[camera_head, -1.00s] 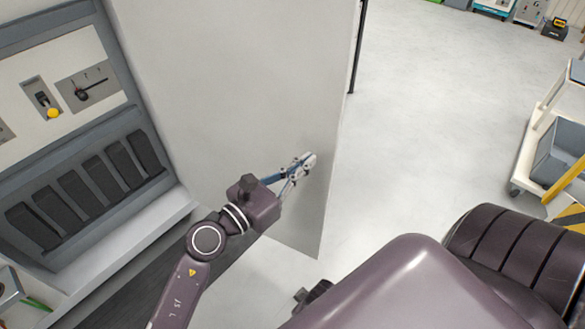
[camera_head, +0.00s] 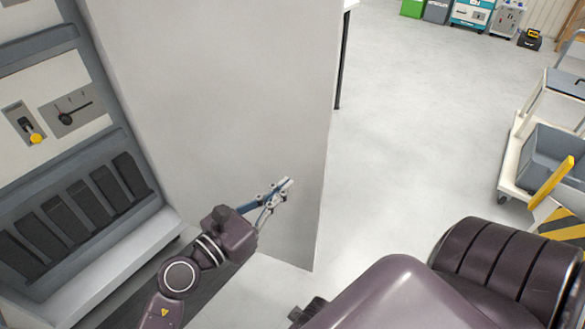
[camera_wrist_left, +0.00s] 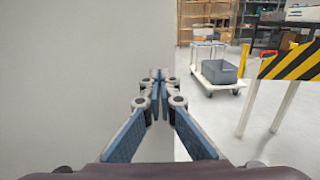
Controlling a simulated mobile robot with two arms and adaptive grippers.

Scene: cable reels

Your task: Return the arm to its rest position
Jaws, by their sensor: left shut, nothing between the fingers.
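My left arm comes in from the bottom left in the head view. Its left gripper (camera_head: 284,187) is shut and empty, in front of a plain grey panel (camera_head: 215,90). In the left wrist view the left gripper (camera_wrist_left: 159,76) points forward with its fingertips together and nothing between them. The grey panel fills the left half of that view. I cannot tell whether the fingertips touch the panel. My right gripper is not in view.
A white cart with a grey bin (camera_head: 552,158) and a yellow-black striped barrier (camera_head: 560,222) are at the right. The floor (camera_head: 420,110) between is clear.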

